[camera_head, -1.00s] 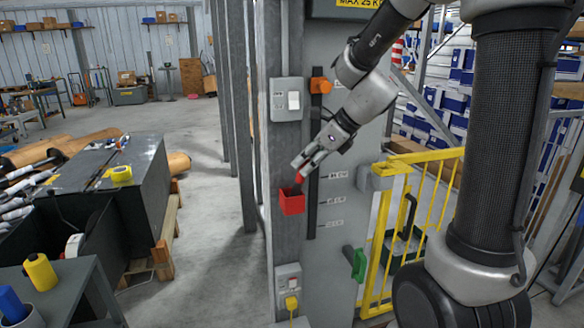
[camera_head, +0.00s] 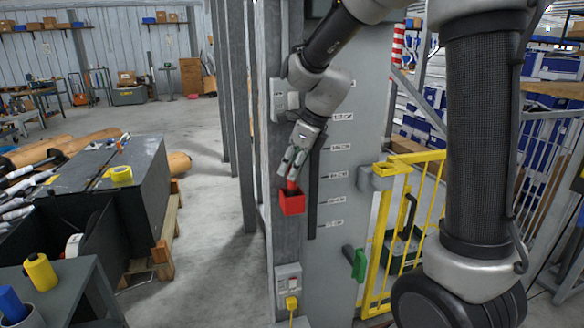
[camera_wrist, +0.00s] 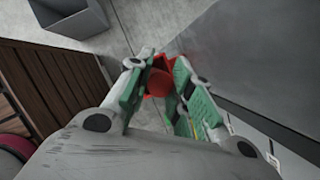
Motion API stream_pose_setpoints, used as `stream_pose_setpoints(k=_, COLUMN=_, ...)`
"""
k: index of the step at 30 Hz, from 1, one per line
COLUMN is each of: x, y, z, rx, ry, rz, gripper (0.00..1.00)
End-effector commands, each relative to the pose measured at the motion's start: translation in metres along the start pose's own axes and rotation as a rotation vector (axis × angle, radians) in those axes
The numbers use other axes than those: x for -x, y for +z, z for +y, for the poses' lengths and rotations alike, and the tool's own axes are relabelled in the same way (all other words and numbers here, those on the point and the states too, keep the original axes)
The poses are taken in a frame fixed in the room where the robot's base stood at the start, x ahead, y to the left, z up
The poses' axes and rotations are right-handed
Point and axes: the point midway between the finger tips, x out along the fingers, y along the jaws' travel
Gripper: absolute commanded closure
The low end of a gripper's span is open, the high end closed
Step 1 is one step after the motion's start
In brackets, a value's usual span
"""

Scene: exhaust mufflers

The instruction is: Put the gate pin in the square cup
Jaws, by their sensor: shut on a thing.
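The square cup (camera_head: 292,204) is a small red open box fixed to the front of the grey post. My gripper (camera_head: 292,176) points down just above it, a little tilted. It is shut on the gate pin (camera_head: 292,184), a red piece whose lower part meets the cup's opening in the head view. I cannot tell how far the pin's end is inside the cup. In the wrist view, red shows between the green-padded fingers of my gripper (camera_wrist: 156,82); pin and cup are hard to separate there.
A grey post (camera_head: 285,240) and a labelled grey panel (camera_head: 335,260) stand behind the cup. A yellow gate (camera_head: 375,255) and a green-handled lever (camera_head: 357,262) are to the right. A socket box (camera_head: 289,280) sits below the cup.

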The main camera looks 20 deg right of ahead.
Motion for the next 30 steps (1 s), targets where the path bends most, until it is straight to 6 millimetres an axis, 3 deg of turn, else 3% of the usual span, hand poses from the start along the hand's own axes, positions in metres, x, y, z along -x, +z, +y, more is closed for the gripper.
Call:
stream_pose_setpoints(k=4, x=-0.002, y=-0.001, z=0.0, rx=0.0, ry=0.0, rz=0.0, gripper=1.0)
stream_pose_setpoints(k=5, x=-0.002, y=-0.001, z=0.0, rx=0.0, ry=0.0, rz=0.0, gripper=0.75)
stream_pose_setpoints(k=8, x=-0.002, y=-0.001, z=0.0, rx=0.0, ry=0.0, rz=0.0, gripper=0.57)
stream_pose_setpoints(k=20, x=0.004, y=0.0, z=0.0, rx=0.0, ry=-0.001, rz=-0.002, gripper=0.57)
stream_pose_setpoints(k=30, x=0.075, y=0.0, z=-0.001, rx=0.0, ry=-0.004, rz=-0.004, gripper=0.57)
